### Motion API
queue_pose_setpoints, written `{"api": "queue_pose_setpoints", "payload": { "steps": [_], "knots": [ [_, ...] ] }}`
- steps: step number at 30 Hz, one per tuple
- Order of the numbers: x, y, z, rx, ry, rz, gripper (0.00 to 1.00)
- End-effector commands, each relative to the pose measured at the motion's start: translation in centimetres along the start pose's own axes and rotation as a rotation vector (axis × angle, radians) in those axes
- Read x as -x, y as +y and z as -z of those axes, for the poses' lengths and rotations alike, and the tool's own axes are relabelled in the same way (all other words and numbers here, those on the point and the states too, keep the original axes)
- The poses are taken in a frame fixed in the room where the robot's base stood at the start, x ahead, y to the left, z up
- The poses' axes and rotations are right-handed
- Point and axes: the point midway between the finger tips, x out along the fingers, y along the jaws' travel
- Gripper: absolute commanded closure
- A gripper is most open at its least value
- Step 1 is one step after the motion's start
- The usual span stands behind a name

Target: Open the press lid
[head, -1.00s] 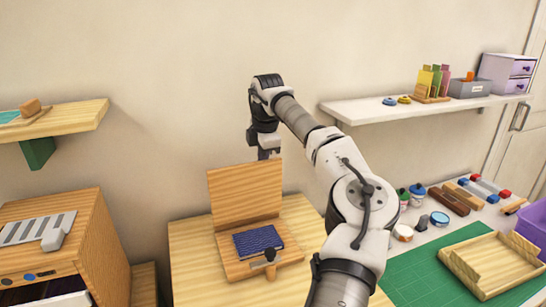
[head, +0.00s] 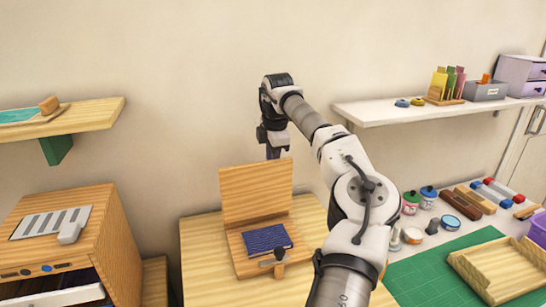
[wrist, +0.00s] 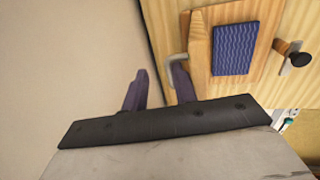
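The wooden press (head: 240,262) sits on a wooden table, its base holding a blue wavy-patterned pad (head: 266,238). The press lid (head: 255,192) stands upright at the back of the base, swung open. The pad also shows in the wrist view (wrist: 235,48). A dark knob on a metal latch (wrist: 296,59) is at the base's front edge. A grey bent handle (wrist: 178,62) shows beside my right finger. My gripper (head: 273,153) is behind the lid's top edge, its tips partly hidden. In the wrist view my gripper (wrist: 158,85) has its two purple fingers apart with nothing between them.
A wooden cabinet (head: 112,230) with a partly open drawer stands left. Shelves (head: 95,118) (head: 440,112) hang on both sides. Ink pots (head: 428,196), a green mat (head: 425,272) and a wooden tray (head: 500,268) lie right. The wall is close behind the lid.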

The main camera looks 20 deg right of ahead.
Motion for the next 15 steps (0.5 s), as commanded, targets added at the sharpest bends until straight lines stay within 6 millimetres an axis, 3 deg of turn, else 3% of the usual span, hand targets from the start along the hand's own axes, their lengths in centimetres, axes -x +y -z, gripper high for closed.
{"api": "queue_pose_setpoints", "payload": {
  "steps": [1, 8, 11, 15],
  "knots": [
    [-1.2, -0.2, 0.0, 0.001, 0.003, 0.011, 0.71],
    [-0.7, -0.3, 0.0, 0.001, 0.003, 0.01, 0.71],
    [0.7, -0.3, 0.0, 0.001, 0.002, 0.008, 0.71],
    [4.1, -0.2, 0.0, -0.002, -0.001, 0.0, 0.71]
  ]
}}
